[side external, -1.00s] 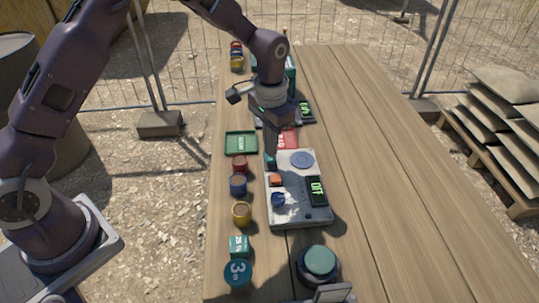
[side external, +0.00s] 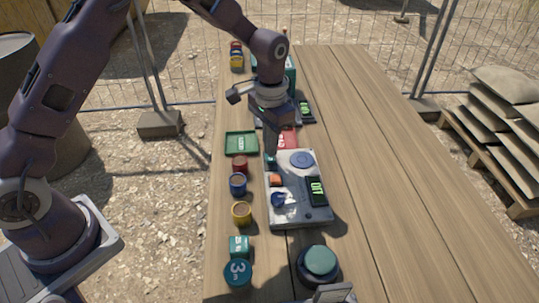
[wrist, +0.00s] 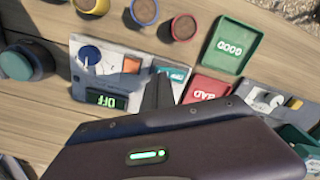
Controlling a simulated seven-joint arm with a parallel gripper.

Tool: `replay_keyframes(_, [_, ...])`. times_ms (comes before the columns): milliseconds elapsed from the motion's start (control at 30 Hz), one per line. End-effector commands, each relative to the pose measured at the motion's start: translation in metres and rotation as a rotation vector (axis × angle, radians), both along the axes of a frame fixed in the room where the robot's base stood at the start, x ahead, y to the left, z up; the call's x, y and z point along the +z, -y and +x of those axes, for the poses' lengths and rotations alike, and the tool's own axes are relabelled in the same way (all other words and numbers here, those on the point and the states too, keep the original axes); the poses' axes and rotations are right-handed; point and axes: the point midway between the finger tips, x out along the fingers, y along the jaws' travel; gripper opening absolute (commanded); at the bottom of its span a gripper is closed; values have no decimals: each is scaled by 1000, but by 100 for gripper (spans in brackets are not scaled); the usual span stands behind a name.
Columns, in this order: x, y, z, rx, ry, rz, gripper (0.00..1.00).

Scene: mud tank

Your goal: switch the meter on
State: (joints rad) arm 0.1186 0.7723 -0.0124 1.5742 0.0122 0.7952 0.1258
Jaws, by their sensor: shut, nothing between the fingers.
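The meter (side external: 292,215) is a light grey panel lying on the wooden table. My gripper (side external: 271,161) is shut and empty, pointing down at the meter's far left corner, beyond the orange switch. In the wrist view the fingers (wrist: 157,92) appear beside a teal label; I cannot tell whether they touch it.
Red, blue and yellow pots (side external: 239,185) line the meter's left side. A green tray (side external: 241,143) and a red tray (side external: 288,138) lie beyond it, with another device (side external: 305,110) behind. A green-topped button (side external: 319,262) stands nearer. The table's right side is clear.

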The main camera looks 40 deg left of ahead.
Motion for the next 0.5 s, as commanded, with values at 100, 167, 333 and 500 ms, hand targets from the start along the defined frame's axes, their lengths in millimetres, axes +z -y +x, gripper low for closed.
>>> replay_keyframes(100, [0, 0, 0, 0, 0, 0, 0])
replay_keyframes(167, [0, 0, 0, 0, 0, 0, 0])
replay_keyframes(333, [-3, 0, 0, 0, 0, 0, 0])
replay_keyframes(500, [-5, 0, 0, 0, 0, 0, 0])
